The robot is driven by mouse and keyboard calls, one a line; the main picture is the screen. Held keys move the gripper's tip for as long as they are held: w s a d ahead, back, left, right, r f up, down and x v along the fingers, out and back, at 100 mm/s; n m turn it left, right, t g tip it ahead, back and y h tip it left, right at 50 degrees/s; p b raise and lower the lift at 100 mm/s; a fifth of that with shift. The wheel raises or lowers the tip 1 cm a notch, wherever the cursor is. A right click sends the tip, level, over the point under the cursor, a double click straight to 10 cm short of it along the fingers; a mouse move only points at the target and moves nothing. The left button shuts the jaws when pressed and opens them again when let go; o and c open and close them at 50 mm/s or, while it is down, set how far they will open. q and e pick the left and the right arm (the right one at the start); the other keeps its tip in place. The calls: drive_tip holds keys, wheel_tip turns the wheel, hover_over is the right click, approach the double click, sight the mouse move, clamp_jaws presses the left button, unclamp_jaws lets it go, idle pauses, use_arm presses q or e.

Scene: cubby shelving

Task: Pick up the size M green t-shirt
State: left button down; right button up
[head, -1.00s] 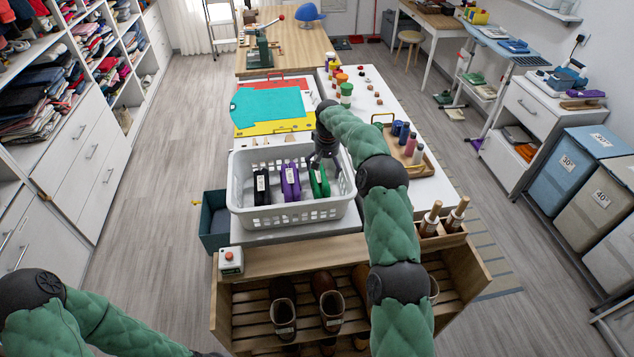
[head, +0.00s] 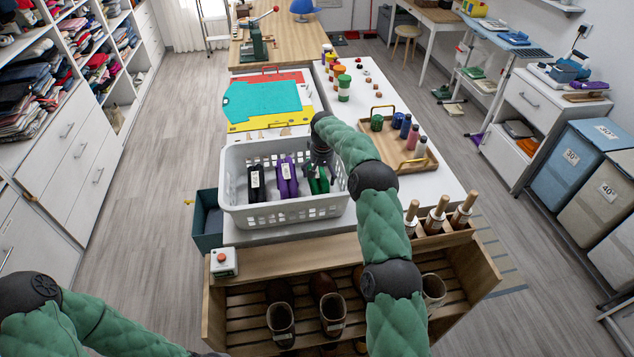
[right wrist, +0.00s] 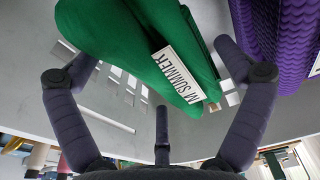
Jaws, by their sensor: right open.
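The green t-shirt (head: 318,184) stands folded on edge at the right end of the white basket (head: 290,213). In the right wrist view the green t-shirt (right wrist: 130,45) shows a white label (right wrist: 178,75) reading "M SUMMER". My right gripper (head: 319,168) is inside the basket at the green t-shirt, which it partly hides in the head view. In the right wrist view the right gripper (right wrist: 160,82) is open, its fingers spread to either side of the shirt's near end. My left arm is at the lower left; its gripper is out of view.
A purple folded garment (head: 287,178) and a black one (head: 256,184) stand left of the green one in the basket. The basket walls surround them. A tray with bottles (head: 405,128) is to the right, and a boot rack (head: 232,318) is in front.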

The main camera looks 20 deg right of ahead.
drive_tip(key=shift+w+d+f+b, duration=0.1)
drive_tip(key=shift+w+f+b, duration=0.2)
drive_tip(key=shift+f, duration=1)
drive_tip(key=shift+w+f+b, duration=0.1)
drive_tip(key=shift+w+f, duration=0.25)
drive_tip(key=shift+f, duration=0.95)
drive_tip(key=c, duration=1.2)
